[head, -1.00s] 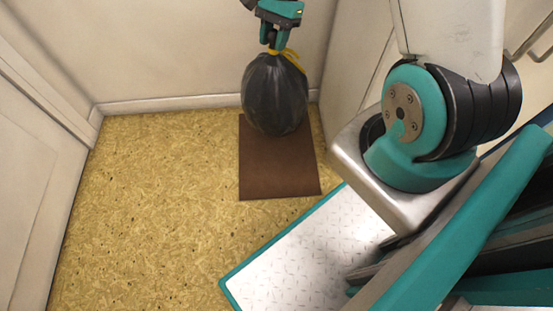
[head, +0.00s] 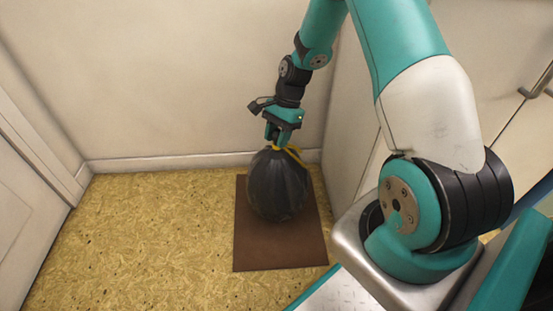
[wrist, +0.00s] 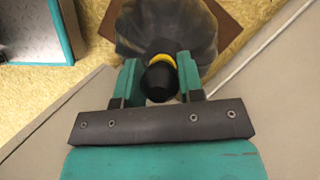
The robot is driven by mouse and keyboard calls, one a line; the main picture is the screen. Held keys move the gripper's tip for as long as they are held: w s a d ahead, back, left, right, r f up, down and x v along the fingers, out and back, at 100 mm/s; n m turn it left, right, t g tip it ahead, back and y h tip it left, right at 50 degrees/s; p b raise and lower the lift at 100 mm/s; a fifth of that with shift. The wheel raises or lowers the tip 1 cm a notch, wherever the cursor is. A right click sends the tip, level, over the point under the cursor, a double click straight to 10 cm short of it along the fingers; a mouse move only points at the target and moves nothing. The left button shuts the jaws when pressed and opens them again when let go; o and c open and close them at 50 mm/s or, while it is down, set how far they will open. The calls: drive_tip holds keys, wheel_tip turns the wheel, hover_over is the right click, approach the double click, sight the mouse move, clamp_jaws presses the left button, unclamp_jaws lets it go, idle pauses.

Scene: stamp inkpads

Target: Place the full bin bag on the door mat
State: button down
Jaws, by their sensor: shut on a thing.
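The full bin bag (head: 278,188) is black and rounded, with a yellow tie at its neck. In the head view it hangs upright below my gripper (head: 279,140), over the far half of the brown door mat (head: 280,246). I cannot tell whether its underside touches the mat. My gripper is shut on the neck of the bag. In the wrist view the gripper (wrist: 160,82) has a finger on each side of the black neck, by the yellow tie. The bag (wrist: 165,25) covers part of the mat (wrist: 228,25) there.
A wall with a pale skirting board (head: 170,163) stands close behind the mat. A pale cabinet (head: 362,130) stands to its right and a door (head: 30,185) at the far left. The speckled floor (head: 150,235) left of the mat is clear.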

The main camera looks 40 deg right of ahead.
sight(277, 151)
drive_tip(key=shift+f+b, duration=1.3)
drive_tip(key=shift+f, duration=1.4)
drive_tip(key=c, duration=0.7)
unclamp_jaws()
drive_tip(key=shift+f, duration=0.1)
drive_tip(key=shift+c, duration=0.2)
